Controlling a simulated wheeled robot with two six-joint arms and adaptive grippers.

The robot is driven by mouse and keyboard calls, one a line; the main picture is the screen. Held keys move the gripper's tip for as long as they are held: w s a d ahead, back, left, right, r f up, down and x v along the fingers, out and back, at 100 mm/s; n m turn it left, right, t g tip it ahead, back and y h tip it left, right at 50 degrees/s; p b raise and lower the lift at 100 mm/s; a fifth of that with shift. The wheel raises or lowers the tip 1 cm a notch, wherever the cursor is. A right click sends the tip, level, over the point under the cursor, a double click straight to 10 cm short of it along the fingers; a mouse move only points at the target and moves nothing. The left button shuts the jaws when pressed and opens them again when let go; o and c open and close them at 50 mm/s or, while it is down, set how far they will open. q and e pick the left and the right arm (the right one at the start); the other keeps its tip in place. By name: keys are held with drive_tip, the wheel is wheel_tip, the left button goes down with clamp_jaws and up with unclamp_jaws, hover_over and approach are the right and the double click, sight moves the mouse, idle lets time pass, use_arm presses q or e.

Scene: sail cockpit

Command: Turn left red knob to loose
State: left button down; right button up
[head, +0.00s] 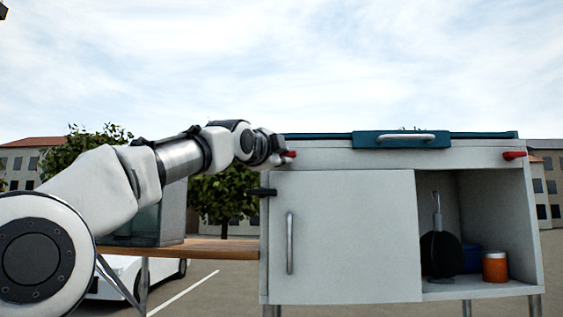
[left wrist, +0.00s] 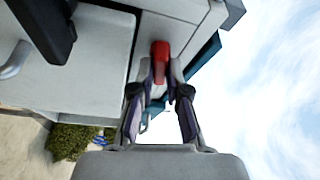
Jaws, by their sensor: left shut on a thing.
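The left red knob (head: 290,154) is on the upper left of the white cabinet's front, just under the teal top. In the left wrist view the red knob (left wrist: 160,58) lies between the fingertips of my left gripper (left wrist: 160,85). My left gripper (head: 277,150) reaches in from the left and is shut on the knob. The arm hides part of the knob's left side in the head view. A second red knob (head: 514,155) is at the upper right of the cabinet. My right gripper is not in view.
The white cabinet (head: 345,230) has a closed left door with a metal handle (head: 290,243). The open right side holds a dark pan (head: 441,252) and an orange jar (head: 495,266). A wooden shelf (head: 220,248) extends left.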

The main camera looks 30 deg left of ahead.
use_arm(q)
drive_tip(key=shift+w+d+f+n+y+b, duration=0.1)
drive_tip(key=shift+n+y+b, duration=1.4)
drive_tip(key=shift+n, duration=1.75)
drive_tip(key=shift+w+d+f+n+y+b, duration=0.1)
drive_tip(key=shift+n+y+b, duration=1.4)
drive_tip(key=shift+n, duration=1.8)
drive_tip(key=shift+w+d+n+y+b, duration=0.1)
drive_tip(key=shift+n+y+b, duration=1.4)
drive_tip(key=shift+n, duration=1.75)
drive_tip(key=c, duration=1.4)
unclamp_jaws()
drive_tip(key=shift+c, duration=0.2)
drive_tip(key=shift+w+a+f+h, duration=0.1)
drive_tip(key=shift+w+f+h, duration=0.05)
drive_tip(key=shift+h, duration=0.15)
